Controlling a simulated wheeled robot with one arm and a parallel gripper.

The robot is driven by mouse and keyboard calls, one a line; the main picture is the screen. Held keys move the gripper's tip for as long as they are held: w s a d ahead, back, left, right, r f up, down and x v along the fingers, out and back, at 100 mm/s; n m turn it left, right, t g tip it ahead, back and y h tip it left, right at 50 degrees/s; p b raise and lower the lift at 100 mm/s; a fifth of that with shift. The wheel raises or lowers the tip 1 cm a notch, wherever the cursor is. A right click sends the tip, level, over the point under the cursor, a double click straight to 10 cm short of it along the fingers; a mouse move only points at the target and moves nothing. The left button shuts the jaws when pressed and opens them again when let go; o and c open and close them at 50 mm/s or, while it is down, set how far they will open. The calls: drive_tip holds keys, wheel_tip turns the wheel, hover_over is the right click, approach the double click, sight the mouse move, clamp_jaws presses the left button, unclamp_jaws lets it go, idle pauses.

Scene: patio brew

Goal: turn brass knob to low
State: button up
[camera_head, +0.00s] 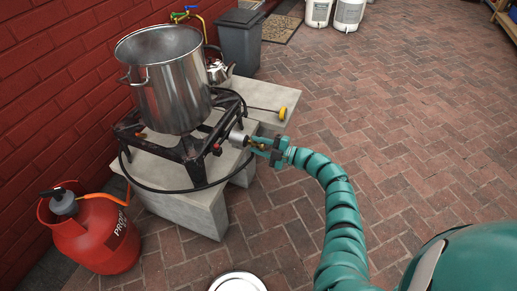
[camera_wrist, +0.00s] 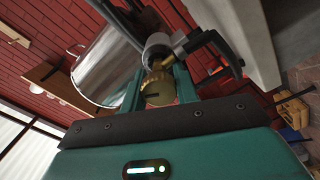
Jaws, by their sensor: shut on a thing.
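The brass knob (camera_wrist: 158,91) sits between the two teal fingers of my gripper (camera_wrist: 160,82) in the wrist view. The fingers are shut on it from both sides. A dark slot mark shows on its face; I cannot tell which setting it points to. In the head view my gripper (camera_head: 262,147) reaches in from the right to the burner's valve (camera_head: 237,138), and its fingers mostly hide the knob. The black burner stand (camera_head: 188,152) carries a large steel pot (camera_head: 172,88) on a concrete slab.
A red propane tank (camera_head: 100,238) stands at left, joined by an orange hose. A black hose (camera_head: 150,187) loops around the stand. A kettle (camera_head: 217,71) and a yellow-ended rod (camera_head: 283,113) lie behind. The brick paving at right is open. A white round thing (camera_head: 238,283) is at the bottom.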

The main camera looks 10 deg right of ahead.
drive_tip(key=shift+n, duration=0.4)
drive_tip(key=o, duration=1)
drive_tip(key=shift+d, duration=0.1)
drive_tip(key=p+v, duration=0.2)
drive_tip(key=v, duration=1.5)
drive_tip(key=shift+s+d, duration=0.1)
drive_tip(key=shift+s, duration=0.1)
